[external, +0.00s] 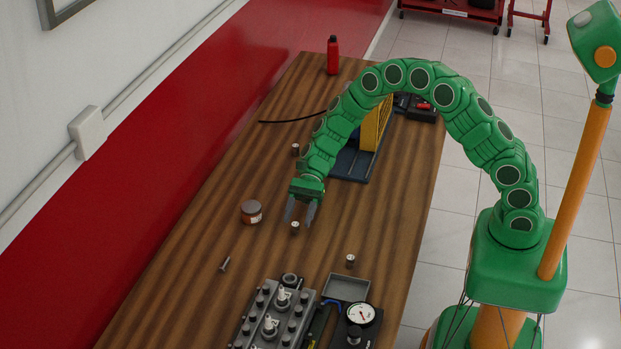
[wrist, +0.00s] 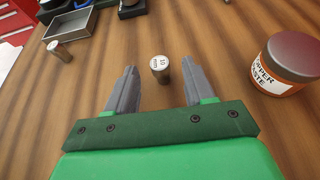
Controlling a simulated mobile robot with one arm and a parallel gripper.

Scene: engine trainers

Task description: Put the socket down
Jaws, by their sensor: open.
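A small metal socket (external: 295,226) with a white label stands upright on the wooden table (external: 190,240). In the wrist view the socket (wrist: 160,68) shows between and slightly beyond the fingertips. My gripper (external: 300,212) points down at it with its fingers spread; in the wrist view the gripper (wrist: 160,82) is open, with a gap on each side of the socket. Two similar sockets stand apart on the table, one toward the far end (external: 295,149) and one near the grey tray (external: 350,261). The nearer one also appears upper left in the wrist view (wrist: 60,50).
A copper paste jar (external: 251,212) stands left of my gripper. A bolt (external: 225,263), an engine block (external: 272,318), a grey tray (external: 347,287) and a gauge (external: 361,314) are at the near end. A yellow part (external: 375,125) and red bottle (external: 333,56) stand farther back.

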